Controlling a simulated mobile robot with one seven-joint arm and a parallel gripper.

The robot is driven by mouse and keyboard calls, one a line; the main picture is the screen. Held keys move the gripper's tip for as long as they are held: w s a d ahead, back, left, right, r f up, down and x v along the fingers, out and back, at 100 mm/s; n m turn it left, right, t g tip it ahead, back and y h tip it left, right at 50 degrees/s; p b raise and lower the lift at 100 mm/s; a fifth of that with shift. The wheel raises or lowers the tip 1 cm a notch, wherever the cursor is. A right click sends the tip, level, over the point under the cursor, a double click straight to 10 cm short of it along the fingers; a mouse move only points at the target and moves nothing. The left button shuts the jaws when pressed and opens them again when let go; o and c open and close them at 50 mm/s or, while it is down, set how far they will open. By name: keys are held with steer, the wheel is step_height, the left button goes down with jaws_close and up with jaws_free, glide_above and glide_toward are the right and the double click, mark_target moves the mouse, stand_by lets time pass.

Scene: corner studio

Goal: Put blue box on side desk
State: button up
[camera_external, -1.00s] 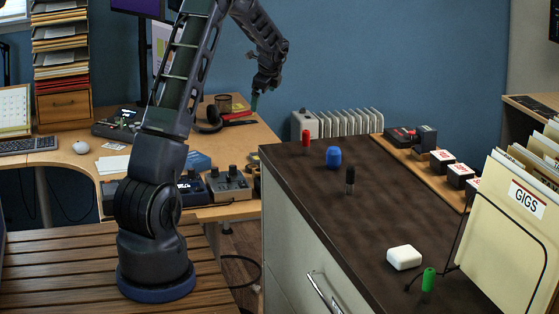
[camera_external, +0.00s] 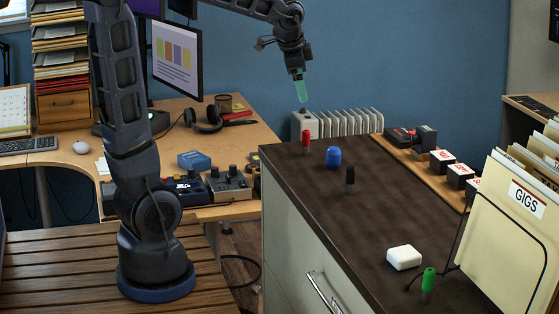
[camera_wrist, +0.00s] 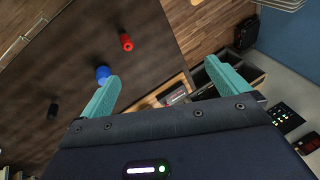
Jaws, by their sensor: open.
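A flat blue box (camera_external: 195,160) lies on the wooden desk (camera_external: 248,148) at the left, behind small dark devices. A separate rounded blue object (camera_external: 333,158) stands on the dark-topped cabinet (camera_external: 310,190); it also shows in the wrist view (camera_wrist: 103,73). Which surface is the side desk, I cannot tell. My gripper (camera_external: 302,97) is raised above the cabinet's back left corner, pointing down. In the wrist view, my gripper (camera_wrist: 163,73) has its teal fingers wide apart with nothing between them. The flat blue box is not seen there.
A red object (camera_external: 306,141), a black one (camera_external: 350,178), a white block (camera_external: 404,257) and a green one (camera_external: 428,280) stand on the cabinet. A folder holder (camera_external: 500,225) stands at right. Headphones (camera_external: 205,118) and a monitor (camera_external: 175,60) crowd the wooden desk.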

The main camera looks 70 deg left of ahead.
steer(key=s+d+f+n+t+h, duration=0.1)
steer(key=s+d+f+n+h, duration=0.2)
steer(key=s+d, duration=1.6)
steer(key=shift+s+d, duration=0.3)
steer(key=shift+d, duration=0.95)
